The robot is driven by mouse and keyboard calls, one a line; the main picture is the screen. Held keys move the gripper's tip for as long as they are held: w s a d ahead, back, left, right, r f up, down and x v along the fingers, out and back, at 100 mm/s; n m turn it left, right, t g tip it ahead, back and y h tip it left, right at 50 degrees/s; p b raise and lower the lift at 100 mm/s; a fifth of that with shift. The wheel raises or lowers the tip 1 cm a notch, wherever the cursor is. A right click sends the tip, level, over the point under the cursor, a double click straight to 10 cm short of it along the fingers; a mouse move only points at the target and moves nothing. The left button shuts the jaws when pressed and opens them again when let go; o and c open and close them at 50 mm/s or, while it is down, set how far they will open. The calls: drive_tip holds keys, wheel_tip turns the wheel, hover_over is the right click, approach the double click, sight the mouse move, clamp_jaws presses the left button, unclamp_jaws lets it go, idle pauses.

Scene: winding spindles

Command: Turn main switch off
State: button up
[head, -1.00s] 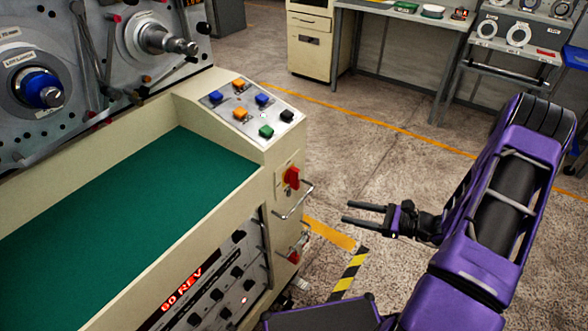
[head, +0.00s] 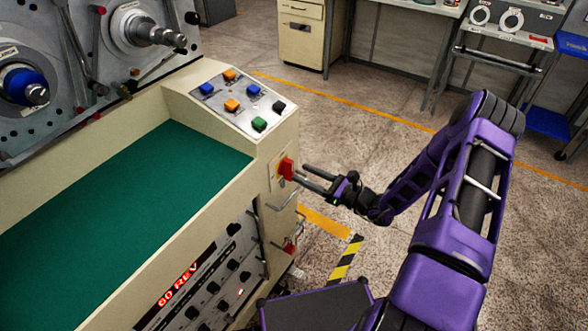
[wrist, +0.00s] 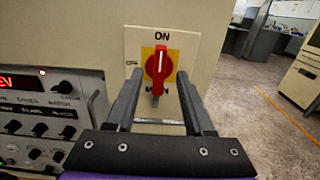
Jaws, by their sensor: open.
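The main switch is a red rotary knob (wrist: 158,66) on a yellow and white plate (wrist: 135,48) on the end panel of the cream machine. In the wrist view its handle stands vertical, with "ON" printed above it. In the head view the red knob (head: 287,169) is on the machine's right end face. My gripper (head: 304,172) points at the knob with its fingers close to it. In the wrist view the gripper (wrist: 160,85) is open, one finger on each side of the knob's lower part. I cannot tell whether the fingers touch it.
A metal handle (head: 284,197) sticks out below the switch, with another red knob (head: 289,247) lower down. Colored push buttons (head: 259,124) are on the sloped panel above. The display (head: 178,284) reads 60 REV.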

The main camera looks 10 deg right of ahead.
sight(293, 169)
drive_tip(key=shift+x, duration=2.15)
drive_tip(key=shift+c, duration=0.3)
clamp_jaws()
